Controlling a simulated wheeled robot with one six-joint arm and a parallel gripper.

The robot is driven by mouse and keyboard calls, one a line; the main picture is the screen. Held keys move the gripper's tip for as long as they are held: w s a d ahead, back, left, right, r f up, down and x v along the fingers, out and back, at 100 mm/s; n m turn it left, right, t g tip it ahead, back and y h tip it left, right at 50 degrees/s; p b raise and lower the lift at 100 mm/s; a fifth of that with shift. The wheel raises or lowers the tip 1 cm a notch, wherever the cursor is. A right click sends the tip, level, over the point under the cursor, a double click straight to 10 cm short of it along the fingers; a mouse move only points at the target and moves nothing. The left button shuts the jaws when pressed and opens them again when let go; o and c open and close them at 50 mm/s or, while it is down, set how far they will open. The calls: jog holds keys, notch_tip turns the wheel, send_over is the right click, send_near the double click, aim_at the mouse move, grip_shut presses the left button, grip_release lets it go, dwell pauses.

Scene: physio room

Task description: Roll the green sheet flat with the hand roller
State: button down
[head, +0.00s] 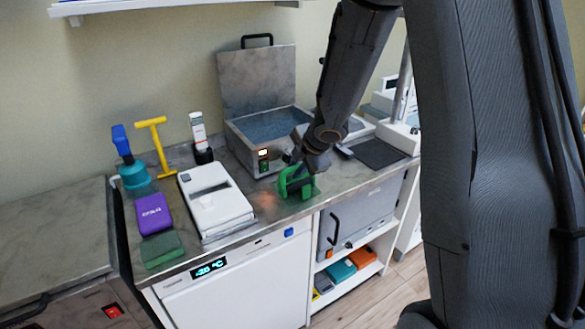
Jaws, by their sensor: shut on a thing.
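My gripper (298,167) is low over the metal counter, right of the white boxy device. It is shut on a bright green framed tool, which I take to be the hand roller (284,184). I cannot tell whether the roller touches the sheet or how flat the sheet lies.
An open metal bath (255,155) stands close behind my gripper. A white device (214,197), a purple block (153,214), a green block (162,249), a yellow T-shaped tool (157,145) and a blue-topped teal item (130,172) stand left. The counter's front edge (265,232) is near.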

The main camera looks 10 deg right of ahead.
jog(key=shift+s+d, duration=0.2)
jog(key=shift+s, duration=0.4)
jog(key=shift+w+a+p, duration=0.35)
jog(key=shift+w+p, duration=0.45)
jog(key=shift+w, duration=0.3)
jog(key=shift+w+a+p, duration=0.35)
jog(key=shift+w+p, duration=0.5)
jog(key=shift+w, duration=0.25)
jog(key=shift+w+a+p, duration=0.35)
jog(key=shift+w+p, duration=0.45)
jog(key=shift+w, duration=0.3)
jog(key=shift+s+d+b, duration=0.25)
jog(key=shift+s+b, duration=0.45)
jog(key=shift+s+d+b, duration=0.25)
jog(key=shift+s+b, duration=0.25)
jog(key=shift+s, duration=0.4)
jog(key=shift+s+d+b, duration=0.3)
jog(key=shift+s+b, duration=0.15)
jog(key=shift+s, duration=0.4)
jog(key=shift+s+d+b, duration=0.25)
jog(key=shift+s+b, duration=0.25)
jog(key=shift+s, duration=0.4)
jog(key=shift+r, duration=0.15)
notch_tip(320, 180, up, 8)
jog(key=p, duration=0.9)
jog(key=shift+p, duration=0.4)
